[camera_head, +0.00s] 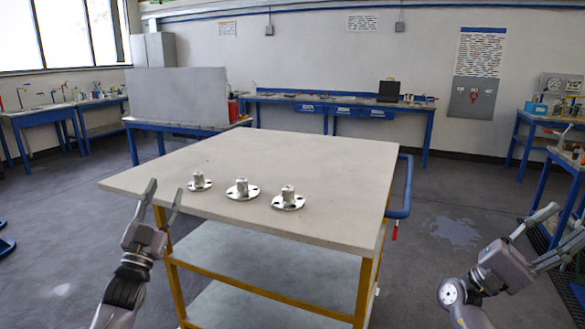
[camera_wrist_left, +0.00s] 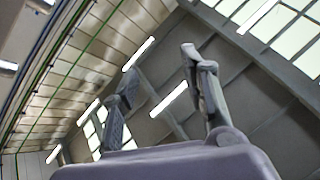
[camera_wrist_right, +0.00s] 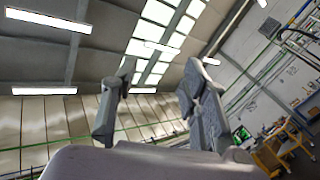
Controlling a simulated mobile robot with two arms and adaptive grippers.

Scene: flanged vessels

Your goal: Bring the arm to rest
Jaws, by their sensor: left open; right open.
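My left gripper (camera_head: 163,203) is open and empty, pointing up beside the left front edge of the table. Its spread fingers also show in the left wrist view (camera_wrist_left: 160,95), with only the ceiling behind them. My right gripper (camera_head: 556,232) is open and empty at the lower right, apart from the table. Its fingers show in the right wrist view (camera_wrist_right: 150,105) against the ceiling and a wall. Three flanged vessels stand upright in a row near the table's front edge: a left one (camera_head: 199,181), a middle one (camera_head: 242,189) and a right one (camera_head: 288,198).
The table (camera_head: 290,155) has a light top, a yellow frame, a lower shelf and a blue handle (camera_head: 403,188) on its right side. Its back half is bare. Blue workbenches (camera_head: 340,106) line the walls. The floor (camera_head: 455,190) right of the table is open.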

